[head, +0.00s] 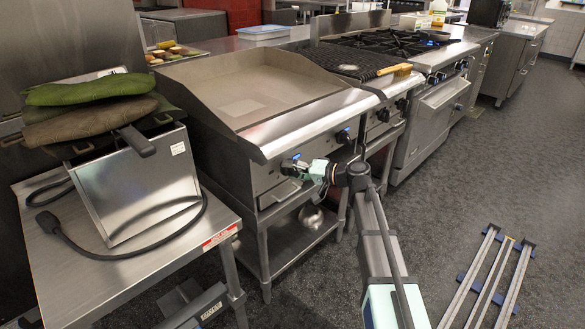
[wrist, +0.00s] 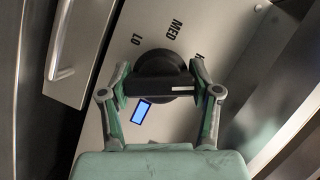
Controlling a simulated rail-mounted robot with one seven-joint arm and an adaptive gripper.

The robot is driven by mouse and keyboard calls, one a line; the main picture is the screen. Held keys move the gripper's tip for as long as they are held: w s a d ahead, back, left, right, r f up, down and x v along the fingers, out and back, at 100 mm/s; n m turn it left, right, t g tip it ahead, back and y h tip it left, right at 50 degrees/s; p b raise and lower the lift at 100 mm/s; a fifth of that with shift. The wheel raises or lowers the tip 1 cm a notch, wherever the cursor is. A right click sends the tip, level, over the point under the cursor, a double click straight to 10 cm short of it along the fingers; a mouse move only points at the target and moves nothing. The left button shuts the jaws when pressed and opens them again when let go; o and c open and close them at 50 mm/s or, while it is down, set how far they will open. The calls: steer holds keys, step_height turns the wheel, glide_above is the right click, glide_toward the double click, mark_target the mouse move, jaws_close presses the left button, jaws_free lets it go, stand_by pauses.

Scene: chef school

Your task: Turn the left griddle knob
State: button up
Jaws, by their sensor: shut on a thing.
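The griddle (head: 262,82) has a flat plate and a steel front panel with knobs. Its left knob (wrist: 163,68) is black, with a grip bar lying across the wrist picture and a white mark near the bar's right end. LO and MED are printed around it; a third label is partly hidden by a finger. My gripper (wrist: 160,82) is shut on this knob, one finger at each end of the bar. In the head view my gripper (head: 303,172) is at the left of the griddle's front, largely covering the knob. The right griddle knob (head: 343,136) stands free.
A small lit blue display (wrist: 141,111) sits beside the knob, and a metal handle (wrist: 61,42) is at left. A steel table (head: 75,270) with a fryer-like box (head: 140,190) stands left of the griddle. A burner range (head: 390,42) stands to the right.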

steer(key=m+y+p, duration=0.1)
steer(key=m+y, duration=0.1)
steer(key=m, duration=0.2)
steer(key=shift+m, duration=0.3)
stand_by(0.4)
steer(key=o, duration=1.2)
steer(key=shift+c, duration=0.2)
steer(key=v, duration=1.2)
steer(key=shift+f, duration=0.1)
